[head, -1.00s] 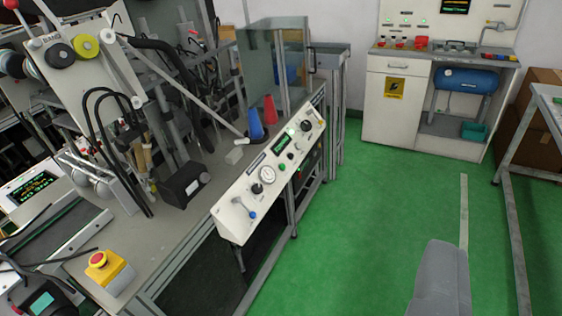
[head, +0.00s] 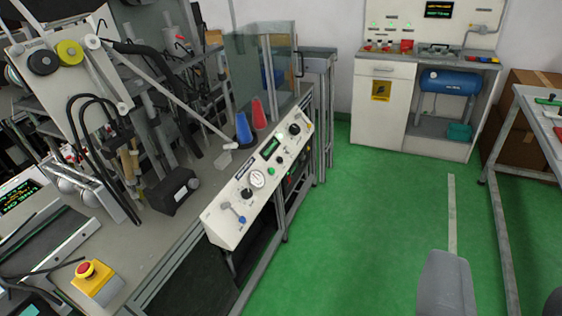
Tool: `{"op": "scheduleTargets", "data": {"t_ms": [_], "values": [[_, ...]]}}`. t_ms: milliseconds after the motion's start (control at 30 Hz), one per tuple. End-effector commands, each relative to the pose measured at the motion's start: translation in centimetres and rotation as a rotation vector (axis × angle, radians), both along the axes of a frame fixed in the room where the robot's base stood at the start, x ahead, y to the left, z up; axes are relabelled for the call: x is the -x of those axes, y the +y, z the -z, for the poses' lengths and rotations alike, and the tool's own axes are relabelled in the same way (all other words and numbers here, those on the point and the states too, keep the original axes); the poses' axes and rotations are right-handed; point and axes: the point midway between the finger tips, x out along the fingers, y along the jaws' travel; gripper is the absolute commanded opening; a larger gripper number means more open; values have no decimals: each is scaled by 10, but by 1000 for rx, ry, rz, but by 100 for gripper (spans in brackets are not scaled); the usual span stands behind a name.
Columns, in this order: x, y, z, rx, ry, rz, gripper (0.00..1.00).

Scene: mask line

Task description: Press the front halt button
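A red mushroom button (head: 87,269) sits on a yellow box (head: 98,284) with a pale base, at the near end of the bench, lower left in the head view. Nothing covers or touches it. A grey rounded part of my gripper (head: 447,283) shows at the bottom right, well to the right of the button and apart from it. Its fingertips do not show clearly, so I cannot tell whether it is open or shut.
A sloped control panel (head: 258,183) with a gauge and knobs runs along the bench edge. Red and blue cones (head: 243,128) stand behind it. A black box (head: 174,192) sits on the bench. The green floor (head: 365,220) is clear. A metal table (head: 540,130) stands at right.

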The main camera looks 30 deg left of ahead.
Motion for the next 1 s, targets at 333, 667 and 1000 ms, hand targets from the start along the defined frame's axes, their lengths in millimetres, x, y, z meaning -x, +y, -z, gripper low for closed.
{"op": "scheduleTargets", "data": {"t_ms": [333, 667, 1000], "values": [[0, 0, 0, 0, 0, 0, 0], [0, 0, 0, 0, 0, 0, 0], [0, 0, 0, 0, 0, 0, 0]]}}
